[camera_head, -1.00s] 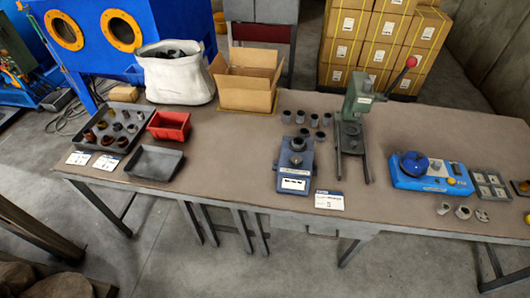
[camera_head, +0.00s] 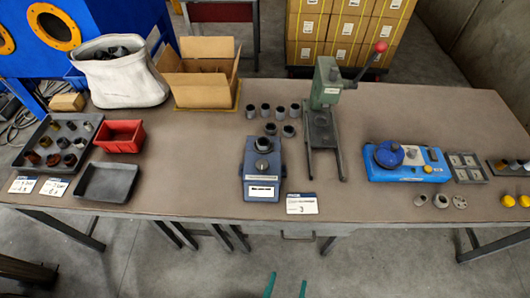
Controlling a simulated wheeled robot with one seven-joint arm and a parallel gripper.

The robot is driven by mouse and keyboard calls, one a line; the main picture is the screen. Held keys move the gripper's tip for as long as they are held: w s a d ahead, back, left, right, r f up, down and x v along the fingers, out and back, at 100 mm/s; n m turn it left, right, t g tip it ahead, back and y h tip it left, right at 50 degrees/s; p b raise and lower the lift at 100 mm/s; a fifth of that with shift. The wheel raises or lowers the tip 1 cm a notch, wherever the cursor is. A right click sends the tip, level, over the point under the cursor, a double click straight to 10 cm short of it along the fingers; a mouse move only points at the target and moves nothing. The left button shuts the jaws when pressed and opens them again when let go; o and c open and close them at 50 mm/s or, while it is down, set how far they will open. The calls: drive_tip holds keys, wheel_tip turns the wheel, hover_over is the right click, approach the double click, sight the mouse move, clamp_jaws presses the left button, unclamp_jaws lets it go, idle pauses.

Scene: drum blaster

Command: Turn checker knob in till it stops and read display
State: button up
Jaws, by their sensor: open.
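A dark blue-grey device (camera_head: 250,178) stands mid-table near the front edge. It has a round dark ring on top, a small grey knob (camera_head: 261,165) and a white strip (camera_head: 262,191) on its front, too small to read. A bright blue device (camera_head: 405,174) with a large dark blue round knob (camera_head: 389,153) sits to the right. I cannot tell for sure which is the checker. My gripper (camera_head: 286,287) shows only as two teal fingertips at the bottom edge, apart and empty, in front of the table and well short of both devices.
A green press (camera_head: 325,90) with a red-tipped lever stands right of the blue-grey device. Several grey cylinders (camera_head: 279,109) stand behind it. A white card (camera_head: 302,204) lies near the front edge. Trays, a red bin (camera_head: 120,136), a white sack and an open carton fill the left.

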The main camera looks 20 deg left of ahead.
drive_tip(key=w+d+n+h, duration=0.15)
drive_tip(key=w+d, duration=0.35)
drive_tip(key=w, duration=0.6)
drive_tip(key=w+d+n+h, duration=0.1)
drive_tip(key=w+d+n, duration=0.3)
drive_tip(key=w, duration=0.7)
drive_tip(key=w+d+r+m+g+h, duration=0.2)
drive_tip(key=w+d+r+m+h, duration=0.25)
drive_tip(key=w+r, duration=0.45)
drive_tip(key=w+d+r+m+g+h, duration=0.2)
drive_tip(key=w+d+r+m+h, duration=0.3)
drive_tip(key=w, duration=0.5)
drive_tip(key=m+g+y, duration=0.3)
drive_tip(key=g+y, duration=0.8)
drive_tip(key=y, duration=0.1)
hover_over(262, 164)
wheel_tip(262, 164, down, 2)
wheel_tip(262, 164, down, 10)
